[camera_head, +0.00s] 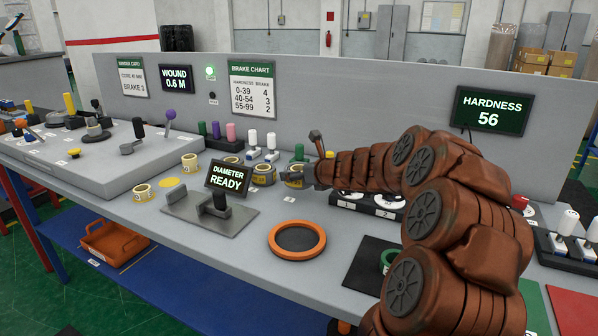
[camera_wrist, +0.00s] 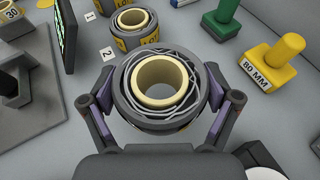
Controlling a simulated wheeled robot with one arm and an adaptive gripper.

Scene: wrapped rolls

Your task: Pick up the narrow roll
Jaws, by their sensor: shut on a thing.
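My gripper (camera_wrist: 160,88) is shut on a dark grey wrapped roll (camera_wrist: 135,110) with a cream core, one finger on each side of it. The roll stands upright with its open core facing the wrist camera; whether it touches the bench cannot be told. In the head view my gripper (camera_head: 308,176) is at this roll (camera_head: 291,178), which is partly hidden by the finger. A second roll with a yellow label (camera_wrist: 134,30) stands apart, just beyond it, near tags 1 and 2. Which roll is narrower is hard to tell.
A green-handled block (camera_wrist: 222,18) and a yellow "80 MM" stamp (camera_wrist: 280,62) stand to the right. The diameter display (camera_head: 229,179) and its grey stand are left of my gripper. An orange ring (camera_head: 297,254) lies in front, with bare bench around it.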

